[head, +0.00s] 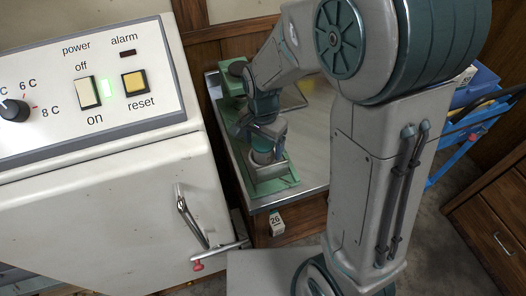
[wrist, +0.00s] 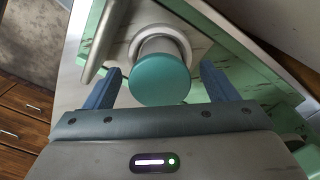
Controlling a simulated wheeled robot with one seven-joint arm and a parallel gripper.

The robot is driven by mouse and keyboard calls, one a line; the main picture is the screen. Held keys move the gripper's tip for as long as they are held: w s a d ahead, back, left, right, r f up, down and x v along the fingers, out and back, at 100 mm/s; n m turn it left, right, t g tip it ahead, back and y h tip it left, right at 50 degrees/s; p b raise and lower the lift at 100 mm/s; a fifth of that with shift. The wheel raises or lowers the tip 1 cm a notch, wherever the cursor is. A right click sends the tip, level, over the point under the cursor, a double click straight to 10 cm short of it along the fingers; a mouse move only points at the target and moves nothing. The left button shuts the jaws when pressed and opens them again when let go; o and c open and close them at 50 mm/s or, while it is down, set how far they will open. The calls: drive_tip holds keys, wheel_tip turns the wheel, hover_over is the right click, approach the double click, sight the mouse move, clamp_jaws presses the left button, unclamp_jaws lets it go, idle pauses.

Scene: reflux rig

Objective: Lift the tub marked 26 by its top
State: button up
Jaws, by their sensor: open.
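A tub with a round teal top (wrist: 160,80) stands in a pale ring on a green holder (wrist: 262,62) in the wrist view. My gripper (wrist: 160,69) is open, with one blue finger to the left of the top and one to the right. I see a gap on each side and cannot tell how deep the fingers reach. In the head view my gripper (head: 264,143) is over the green holder, and the pale lower part of the tub (head: 263,157) shows under it. A tag marked 26 (head: 276,221) hangs at the bench front below the holder. No number shows on the tub itself.
A metal-topped bench (head: 310,150) carries the green holder, with bare top to its right. A white cabinet (head: 100,205) with a control panel and a handle (head: 190,215) stands close on the left. A blue cart (head: 465,130) and wooden drawers (head: 490,225) are at the right.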

wheel_tip(320, 180, down, 2)
drive_tip(key=shift+f, duration=0.15)
drive_tip(key=c, duration=1.1)
